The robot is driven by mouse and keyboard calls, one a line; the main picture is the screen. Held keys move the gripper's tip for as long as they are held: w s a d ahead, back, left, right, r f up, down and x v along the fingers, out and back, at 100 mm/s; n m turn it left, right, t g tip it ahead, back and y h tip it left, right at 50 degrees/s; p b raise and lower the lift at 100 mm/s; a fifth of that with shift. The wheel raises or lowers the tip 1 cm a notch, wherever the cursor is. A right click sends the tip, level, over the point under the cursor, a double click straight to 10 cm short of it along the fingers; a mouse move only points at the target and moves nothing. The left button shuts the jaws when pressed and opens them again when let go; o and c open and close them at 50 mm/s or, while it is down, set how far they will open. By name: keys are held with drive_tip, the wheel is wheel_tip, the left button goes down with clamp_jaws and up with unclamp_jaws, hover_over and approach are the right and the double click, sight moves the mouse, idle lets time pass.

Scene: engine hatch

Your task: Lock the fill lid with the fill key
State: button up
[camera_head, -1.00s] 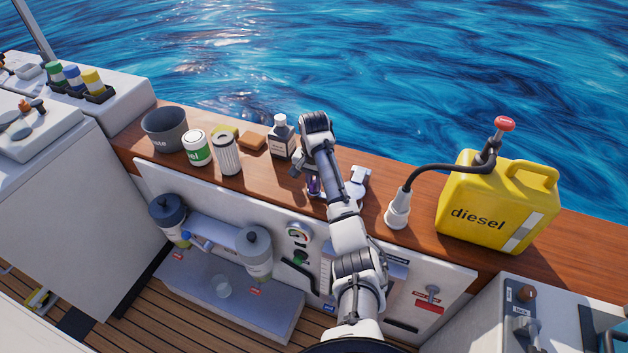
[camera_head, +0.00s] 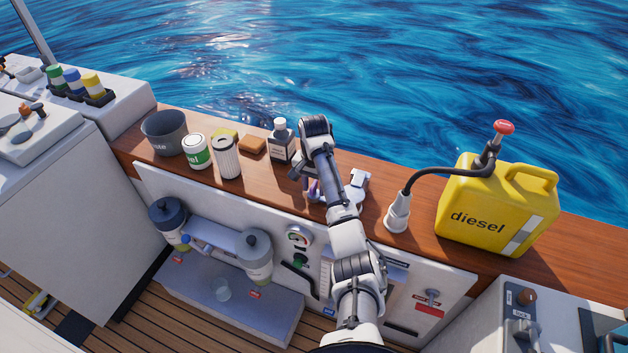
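My gripper (camera_head: 309,186) is low over the wooden ledge (camera_head: 270,185), left of my forearm. It is small and partly hidden by my own arm, so I cannot tell whether its fingers are open or shut. A small purple part (camera_head: 313,189) shows at the gripper; I cannot tell if it is the fill key or if it is held. A white fitting (camera_head: 357,181) lies just right of my arm on the ledge. My arm covers part of it. I cannot make out the fill lid clearly.
A white nozzle (camera_head: 397,214) on a black hose stands right of my arm, leading to the yellow diesel can (camera_head: 490,215). A dark bottle (camera_head: 281,144), brown block (camera_head: 252,144), white canister (camera_head: 227,158), green-labelled can (camera_head: 196,152) and grey bucket (camera_head: 165,133) stand to the left.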

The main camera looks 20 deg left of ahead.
wheel_tip(320, 180, up, 14)
drive_tip(key=shift+f, duration=0.15)
idle(0.4)
idle(0.3)
